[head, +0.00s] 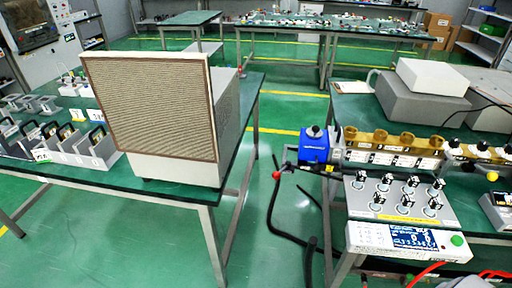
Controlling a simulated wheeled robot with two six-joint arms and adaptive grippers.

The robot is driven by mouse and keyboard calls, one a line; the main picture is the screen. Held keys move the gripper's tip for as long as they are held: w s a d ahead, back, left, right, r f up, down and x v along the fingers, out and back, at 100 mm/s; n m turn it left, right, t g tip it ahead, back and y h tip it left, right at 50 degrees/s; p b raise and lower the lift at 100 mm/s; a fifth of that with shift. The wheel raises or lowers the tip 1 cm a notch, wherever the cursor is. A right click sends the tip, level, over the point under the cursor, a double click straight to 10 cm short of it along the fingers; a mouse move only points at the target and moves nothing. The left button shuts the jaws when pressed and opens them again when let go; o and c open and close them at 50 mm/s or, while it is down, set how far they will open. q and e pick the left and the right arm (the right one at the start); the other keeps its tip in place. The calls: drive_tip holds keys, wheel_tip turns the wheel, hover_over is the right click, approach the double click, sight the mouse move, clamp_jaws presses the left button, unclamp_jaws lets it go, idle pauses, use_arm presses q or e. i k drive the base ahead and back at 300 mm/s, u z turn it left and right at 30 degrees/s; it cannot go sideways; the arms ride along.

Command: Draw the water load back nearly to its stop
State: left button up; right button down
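A blue block (314,147) with a black knob on top sits at the left end of a brass-coloured waveguide (390,144) on the right bench. A lever with a red ball (277,175) sticks out to its left, and black hoses (272,220) hang below it to the floor. I cannot tell for sure which part is the water load, or how far it is drawn out. Neither of my grippers shows in the head view.
A panel of several toggle switches (400,199) and a white display unit (409,242) with a green button stand in front of the waveguide. A large mesh-fronted box (155,115) stands on the left bench. An open floor aisle lies between the benches.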

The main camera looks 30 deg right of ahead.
sight(320, 149)
drive_tip(key=z, duration=1.55)
drive_tip(key=k, duration=0.7)
drive_tip(key=u, duration=1)
drive_tip(key=i, duration=0.5)
